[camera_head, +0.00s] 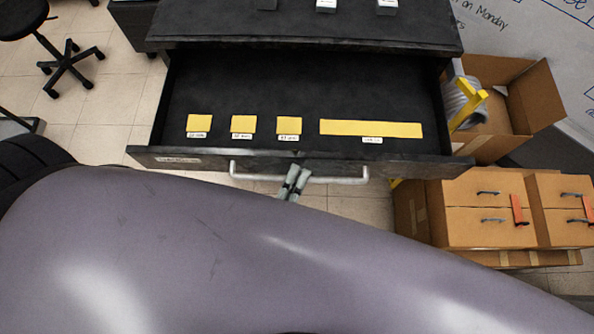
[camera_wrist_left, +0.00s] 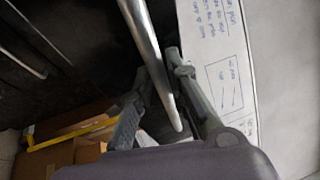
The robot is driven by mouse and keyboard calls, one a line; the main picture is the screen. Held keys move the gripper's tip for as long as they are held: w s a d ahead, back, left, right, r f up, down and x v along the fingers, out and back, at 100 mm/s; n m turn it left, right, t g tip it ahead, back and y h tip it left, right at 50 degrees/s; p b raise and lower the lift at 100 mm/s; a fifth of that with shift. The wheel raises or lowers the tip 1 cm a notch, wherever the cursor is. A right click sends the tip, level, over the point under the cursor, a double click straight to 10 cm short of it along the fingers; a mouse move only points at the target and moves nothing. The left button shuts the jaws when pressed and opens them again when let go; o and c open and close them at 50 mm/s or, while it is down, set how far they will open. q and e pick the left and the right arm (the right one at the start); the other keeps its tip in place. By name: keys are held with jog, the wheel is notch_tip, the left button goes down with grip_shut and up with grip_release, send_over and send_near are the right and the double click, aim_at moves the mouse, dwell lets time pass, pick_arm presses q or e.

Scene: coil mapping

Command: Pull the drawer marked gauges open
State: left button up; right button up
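The black drawer (camera_head: 310,85) stands well out from its cabinet, its inside showing. A small white label (camera_head: 178,160) is on the left of its front and is too small to read surely. The drawer's pale bar handle (camera_head: 245,173) runs along the front. My left gripper (camera_head: 295,180) is at the middle of this handle, fingers close together. In the left wrist view the handle (camera_wrist_left: 147,40) passes between the two fingers of the left gripper (camera_wrist_left: 158,65), which look closed around it. My right gripper is in neither view.
Yellow patches (camera_head: 370,128) with white labels lie on the drawer floor. The cabinet top (camera_head: 300,22) holds small blocks. An open cardboard box (camera_head: 525,110) and closed cartons (camera_head: 480,212) stand at right. A stool (camera_head: 62,50) is at far left.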

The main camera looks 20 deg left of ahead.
pick_arm(q)
jog(key=shift+o, duration=1.4)
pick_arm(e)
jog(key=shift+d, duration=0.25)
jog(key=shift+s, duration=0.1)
pick_arm(q)
jog(key=v, duration=1.2)
